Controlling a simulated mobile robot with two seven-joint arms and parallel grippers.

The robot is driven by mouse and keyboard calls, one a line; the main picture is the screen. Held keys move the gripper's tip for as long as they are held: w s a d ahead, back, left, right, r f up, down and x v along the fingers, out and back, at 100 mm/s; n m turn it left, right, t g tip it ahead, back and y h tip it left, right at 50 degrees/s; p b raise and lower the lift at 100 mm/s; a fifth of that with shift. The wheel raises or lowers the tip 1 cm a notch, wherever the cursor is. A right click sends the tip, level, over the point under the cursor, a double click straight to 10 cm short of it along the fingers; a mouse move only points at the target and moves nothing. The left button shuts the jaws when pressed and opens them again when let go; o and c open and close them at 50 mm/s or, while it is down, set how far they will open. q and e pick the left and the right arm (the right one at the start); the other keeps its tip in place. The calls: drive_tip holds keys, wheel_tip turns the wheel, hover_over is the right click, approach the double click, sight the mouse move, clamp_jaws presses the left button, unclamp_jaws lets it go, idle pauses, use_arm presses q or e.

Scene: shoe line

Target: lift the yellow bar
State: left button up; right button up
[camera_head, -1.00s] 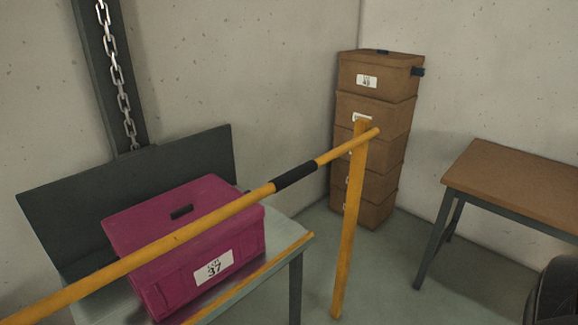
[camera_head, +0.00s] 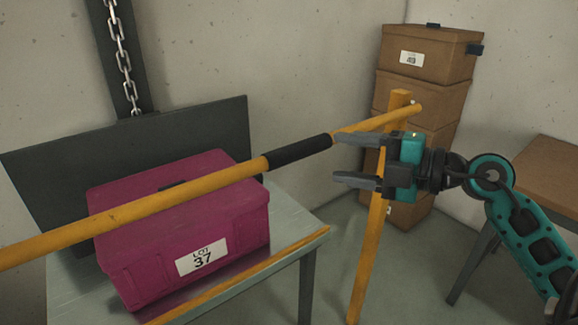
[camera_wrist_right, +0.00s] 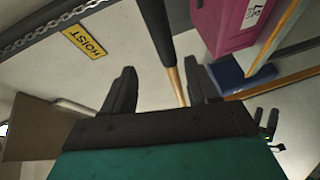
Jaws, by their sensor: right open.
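The yellow bar (camera_head: 160,208) runs from the left edge to a yellow post (camera_head: 370,240), passing in front of a magenta box. Its black grip sleeve (camera_head: 298,152) lies near its right part. My right gripper (camera_head: 340,158) is open and empty at the sleeve's right end, its fingers pointing left. In the right wrist view, the sleeve (camera_wrist_right: 155,30) and bar (camera_wrist_right: 176,85) line up with the gap between the open fingers (camera_wrist_right: 160,75). Whether the fingers touch the bar cannot be told.
The magenta box (camera_head: 180,235), labelled LOT 37, sits on a table (camera_head: 75,290) behind the bar. Brown boxes (camera_head: 425,95) are stacked in the corner behind my right gripper. A brown-topped table (camera_head: 550,170) stands at right. A chain (camera_head: 122,60) hangs at upper left.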

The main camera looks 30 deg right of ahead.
sight(289, 150)
drive_tip(key=shift+h, duration=0.6)
drive_tip(key=x, duration=1.2)
drive_tip(key=shift+w+d+f, duration=0.15)
drive_tip(key=shift+w+d, duration=0.1)
drive_tip(key=shift+w, duration=0.05)
clamp_jaws()
